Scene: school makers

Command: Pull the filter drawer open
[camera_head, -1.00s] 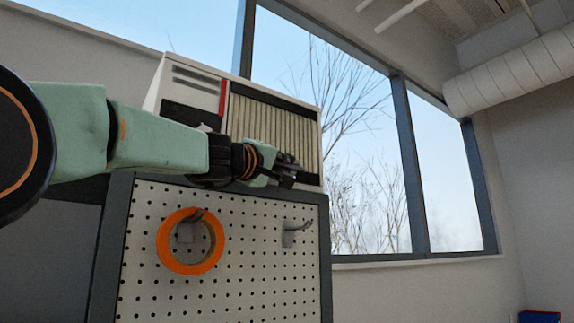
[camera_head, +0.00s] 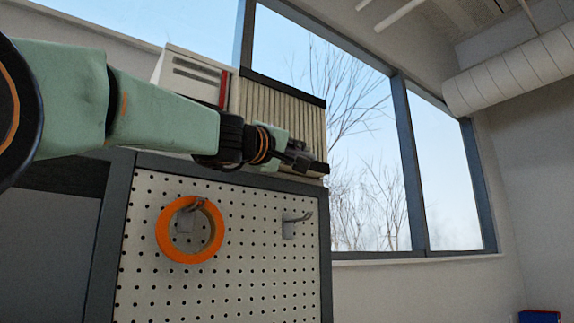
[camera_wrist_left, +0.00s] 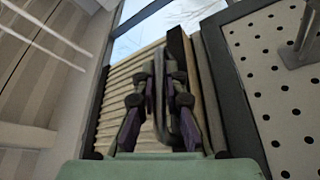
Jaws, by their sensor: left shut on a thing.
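The white filter housing (camera_head: 192,82) with a red stripe stands on top of the pegboard cabinet in the head view. The filter drawer (camera_head: 277,112), cream pleats in a black frame, stands out from the housing's front. My left gripper (camera_head: 302,160) is at the drawer's lower front. In the left wrist view, my left gripper (camera_wrist_left: 160,92) is shut on the front of the drawer, with the pleats (camera_wrist_left: 122,85) beside and behind the fingers. The exact contact is partly hidden by the fingers. My right gripper is in neither view.
Below, the pegboard (camera_head: 220,255) carries a roll of orange tape (camera_head: 175,245) on a hook and an empty metal hook (camera_head: 293,224). Tall windows (camera_head: 366,150) are behind. A blue box (camera_head: 540,317) shows at the lower right.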

